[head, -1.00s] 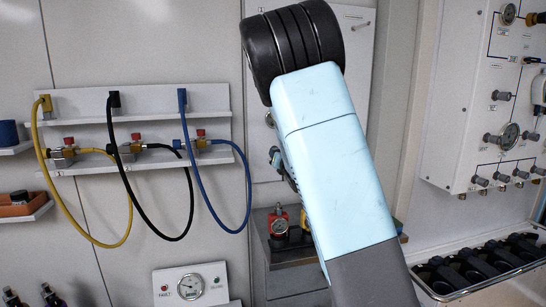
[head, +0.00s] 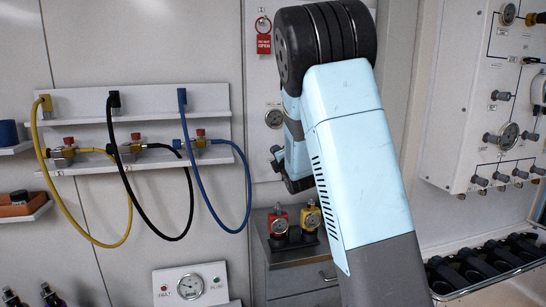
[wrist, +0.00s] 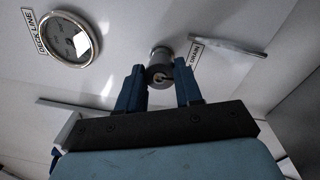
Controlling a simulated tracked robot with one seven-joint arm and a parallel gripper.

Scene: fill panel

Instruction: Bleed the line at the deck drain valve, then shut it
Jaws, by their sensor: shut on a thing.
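The drain valve (wrist: 157,57) shows in the wrist view as a round grey knob on a pale panel, beside a DRAIN label (wrist: 195,54). My gripper (wrist: 160,80) has its two blue fingers on either side of the knob and is shut on it. A DECK LINE gauge (wrist: 68,40) sits left of the valve; glare covers part of its dial and I cannot read it. In the head view my arm hides the valve and the fingertips.
In the head view, a red tag (head: 264,43) hangs above a small gauge (head: 274,118). Hoses (head: 120,165) hang left; a valve panel (head: 490,100) stands right. Red (head: 278,222) and yellow (head: 310,217) devices sit on a cabinet.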

